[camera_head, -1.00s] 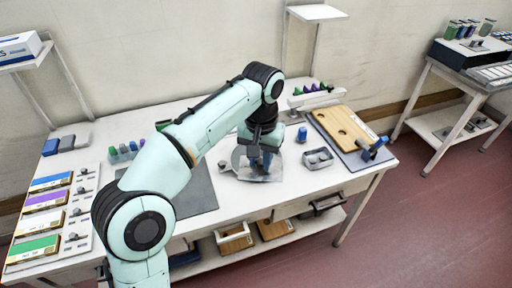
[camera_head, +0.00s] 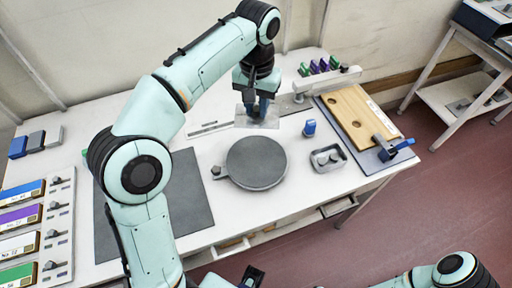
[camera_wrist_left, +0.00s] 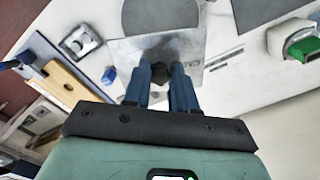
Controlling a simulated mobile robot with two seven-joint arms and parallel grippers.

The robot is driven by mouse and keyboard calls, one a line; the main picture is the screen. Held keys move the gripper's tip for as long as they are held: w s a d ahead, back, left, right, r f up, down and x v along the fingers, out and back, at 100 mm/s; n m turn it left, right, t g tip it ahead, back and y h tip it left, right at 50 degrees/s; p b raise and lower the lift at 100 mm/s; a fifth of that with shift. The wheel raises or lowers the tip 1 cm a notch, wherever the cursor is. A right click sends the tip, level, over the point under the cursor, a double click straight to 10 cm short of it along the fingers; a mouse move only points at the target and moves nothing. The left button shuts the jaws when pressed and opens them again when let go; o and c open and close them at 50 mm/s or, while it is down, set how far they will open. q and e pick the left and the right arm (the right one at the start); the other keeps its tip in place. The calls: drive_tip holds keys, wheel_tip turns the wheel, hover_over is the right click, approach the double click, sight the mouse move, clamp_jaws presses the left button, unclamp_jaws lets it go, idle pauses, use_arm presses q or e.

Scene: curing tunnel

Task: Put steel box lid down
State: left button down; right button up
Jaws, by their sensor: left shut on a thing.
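The steel box lid (camera_head: 243,122), a thin grey see-through-looking plate, is at the fingertips of my left gripper (camera_head: 262,112), behind the round grey disc. My left gripper is shut on it and points down near the back of the table. In the left wrist view, the lid (camera_wrist_left: 190,48) shows past the two blue fingers (camera_wrist_left: 160,85), with partly readable dark lettering on its right side. I cannot tell whether the lid touches the table. A small open grey metal box (camera_head: 328,158) stands front right of the lid.
The round disc (camera_head: 257,162) is uncovered in mid-table, beside a dark mat (camera_head: 190,200). A blue block (camera_head: 309,128) and a wooden board (camera_head: 352,115) are right. A rack with green and purple pieces (camera_head: 325,80) stands behind.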

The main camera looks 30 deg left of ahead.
use_arm(q)
drive_tip(key=f+b, duration=0.2)
drive_tip(key=f, duration=0.5)
drive_tip(key=f+b, duration=0.1)
drive_tip(key=f, duration=0.7)
drive_tip(key=shift+s+b, duration=0.2)
drive_tip(key=shift+b, duration=0.15)
drive_tip(key=shift+f+b, duration=0.35)
drive_tip(key=shift+f, duration=2)
use_arm(e)
drive_tip(key=shift+s+f, duration=0.35)
drive_tip(key=shift+f, duration=0.5)
drive_tip(key=shift+s+f, duration=0.4)
drive_tip(key=shift+f, duration=0.45)
drive_tip(key=shift+s+f, duration=0.35)
drive_tip(key=shift+f, duration=0.5)
use_arm(q)
drive_tip(key=shift+f, duration=0.2)
drive_tip(key=c, duration=0.9)
unclamp_jaws()
drive_tip(key=shift+r, duration=0.2)
wheel_tip(320, 180, up, 12)
drive_tip(key=shift+r+p, duration=0.1)
drive_tip(key=shift+p, duration=1.05)
use_arm(e)
drive_tip(key=shift+w+r, duration=0.25)
drive_tip(key=shift+r, duration=0.4)
drive_tip(key=shift+w+r, duration=0.2)
drive_tip(key=shift+r, duration=0.4)
drive_tip(key=shift+d, duration=0.1)
